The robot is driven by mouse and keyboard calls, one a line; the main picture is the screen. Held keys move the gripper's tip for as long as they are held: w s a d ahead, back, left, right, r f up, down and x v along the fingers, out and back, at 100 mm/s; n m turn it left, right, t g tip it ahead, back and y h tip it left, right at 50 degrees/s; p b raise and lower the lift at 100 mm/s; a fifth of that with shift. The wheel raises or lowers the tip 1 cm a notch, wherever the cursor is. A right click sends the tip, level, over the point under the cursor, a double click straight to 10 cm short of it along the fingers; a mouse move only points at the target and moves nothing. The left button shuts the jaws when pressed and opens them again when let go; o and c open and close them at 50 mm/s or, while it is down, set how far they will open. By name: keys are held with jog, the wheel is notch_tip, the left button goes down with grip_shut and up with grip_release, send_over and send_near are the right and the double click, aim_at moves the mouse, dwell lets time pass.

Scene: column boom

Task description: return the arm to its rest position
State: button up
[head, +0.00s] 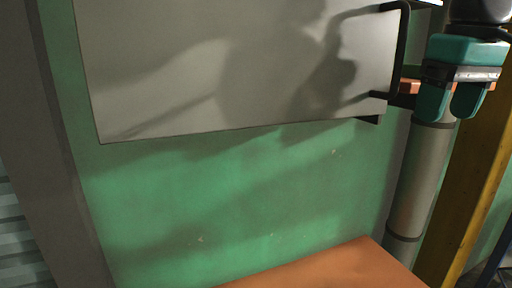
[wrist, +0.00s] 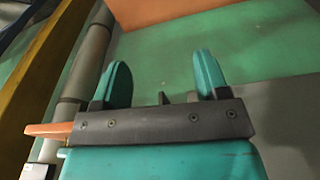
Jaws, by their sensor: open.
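My gripper (head: 448,116) is at the upper right of the head view, with two teal fingers pointing down and a clear gap between them. In the wrist view its fingers (wrist: 163,78) stand apart with nothing between them. The gripper is open and empty. It appears just right of a black handle (head: 402,50) on a pale grey panel (head: 230,75). I cannot tell how far apart they are in depth. Most of my arm is out of view.
A grey banded pipe (head: 412,190) and a yellow post (head: 470,190) stand at the right, below and behind my gripper in the picture. An orange surface (head: 330,268) lies at the bottom. A green wall (head: 230,205) fills the middle. Shadows fall across the panel.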

jog(key=s+a+f+n+y+b, duration=0.1)
jog(key=s+a+f+b, duration=0.2)
jog(key=f, duration=0.7)
jog(key=s+a+f+n+g+y+b, duration=0.1)
jog(key=s+a+f+b, duration=0.3)
jog(key=f, duration=0.6)
jog(key=s+a+f+n+y+b, duration=0.1)
jog(key=s+a+f+b, duration=0.3)
jog(key=f, duration=0.7)
jog(key=s+a+n, duration=0.1)
jog(key=s+a, duration=0.1)
jog(key=s, duration=0.1)
jog(key=shift+s+a+y, duration=0.15)
jog(key=shift+a+y, duration=0.25)
jog(key=shift+f, duration=0.1)
